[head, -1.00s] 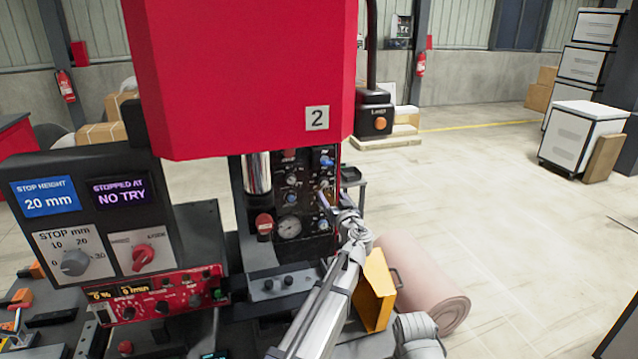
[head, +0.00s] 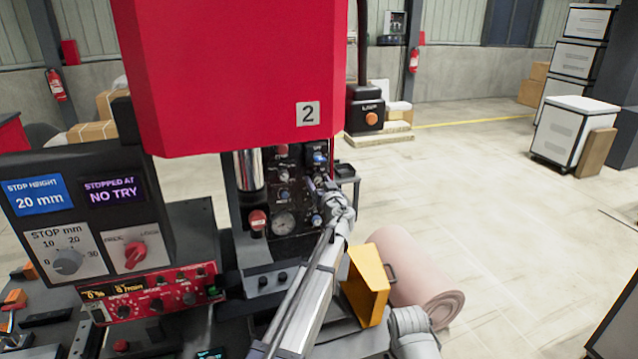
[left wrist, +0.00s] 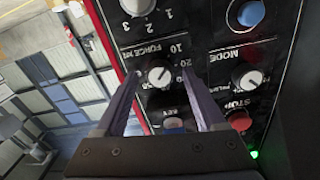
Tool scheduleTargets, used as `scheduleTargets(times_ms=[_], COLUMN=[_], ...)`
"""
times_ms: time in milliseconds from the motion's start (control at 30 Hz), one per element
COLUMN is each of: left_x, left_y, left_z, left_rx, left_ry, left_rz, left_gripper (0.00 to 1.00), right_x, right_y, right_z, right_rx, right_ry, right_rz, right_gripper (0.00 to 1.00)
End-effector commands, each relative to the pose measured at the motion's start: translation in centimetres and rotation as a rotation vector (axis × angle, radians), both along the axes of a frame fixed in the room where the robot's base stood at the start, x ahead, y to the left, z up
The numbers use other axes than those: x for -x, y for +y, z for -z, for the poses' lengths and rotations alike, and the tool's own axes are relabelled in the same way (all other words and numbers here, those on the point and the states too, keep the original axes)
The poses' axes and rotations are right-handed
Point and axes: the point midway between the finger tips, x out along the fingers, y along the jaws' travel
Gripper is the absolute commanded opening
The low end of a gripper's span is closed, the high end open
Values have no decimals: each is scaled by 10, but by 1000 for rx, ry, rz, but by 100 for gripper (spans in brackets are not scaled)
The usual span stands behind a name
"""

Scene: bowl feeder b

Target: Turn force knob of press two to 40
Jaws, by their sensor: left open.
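Press two is the big red machine (head: 240,75) with a "2" plate (head: 307,113). Its dark control panel (head: 290,205) is below the red housing. In the left wrist view the force knob (left wrist: 160,74) is black with a light pointer, under the label "FORCE kN". The marks 10 and 20 show to its right; other marks are partly hidden by the fingers, and I cannot read the exact setting. My left gripper (left wrist: 158,82) is open, its fingers on either side of the knob; I cannot tell whether they touch it. In the head view this gripper (head: 325,187) is at the panel's right side.
Near the force knob are a mode knob (left wrist: 246,76), a red stop button (left wrist: 238,119) and a blue button (left wrist: 250,13). A stop-height display box (head: 85,205) stands at the left. A yellow bin (head: 364,285) and a pink roll (head: 430,275) are at the right.

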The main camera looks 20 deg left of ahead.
Motion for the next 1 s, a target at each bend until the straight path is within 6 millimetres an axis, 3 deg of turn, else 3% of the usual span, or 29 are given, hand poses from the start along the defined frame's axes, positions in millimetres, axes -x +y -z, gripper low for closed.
scheduleTargets(times_ms=[67,700,1000], left_x=[0,1,0], left_y=[0,0,0], left_z=[0,0,0], left_rx=[0,0,-9], left_ry=[0,0,6], left_rz=[0,0,0], left_gripper=[72,0,0], right_x=[0,0,0], right_y=[0,0,0], right_z=[0,0,0], right_rx=[0,0,0], right_ry=[0,0,0], right_rz=[0,0,0], right_gripper=[50,50,50])
